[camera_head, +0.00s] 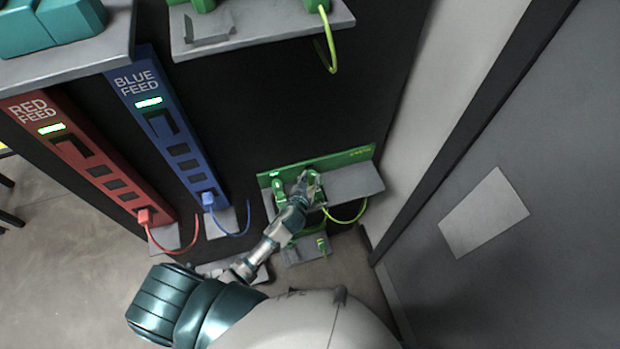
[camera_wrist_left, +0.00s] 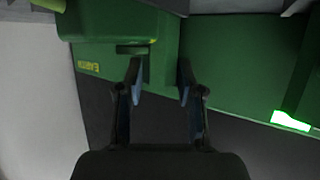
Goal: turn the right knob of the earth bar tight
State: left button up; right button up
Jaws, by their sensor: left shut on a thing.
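The green earth bar (camera_head: 345,157) is mounted low on the dark wall, and its label shows upside down in the left wrist view (camera_wrist_left: 88,67). My left gripper (camera_head: 311,184) reaches its right part. In the left wrist view my left gripper (camera_wrist_left: 160,80) has one finger on each side of a green part, which I take for the right knob (camera_wrist_left: 163,60). The fingers are shut on it and hide much of it in the head view. Another green knob (camera_head: 279,187) stands to the left. My right gripper is not in view.
A grey shelf (camera_head: 355,186) sits at the bar, with a yellow-green cable (camera_head: 348,220) looping below. The blue feed strip (camera_head: 172,140) and red feed strip (camera_head: 85,160) stand left. A grey door panel (camera_head: 550,150) is at the right.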

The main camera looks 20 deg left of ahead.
pick_arm(q)
jog(key=o, duration=1.2)
jog(key=shift+w, duration=0.1)
jog(key=shift+c, duration=0.2)
jog(key=v, duration=1.2)
jog(key=shift+d+f, duration=0.1)
jog(key=shift+f, duration=0.05)
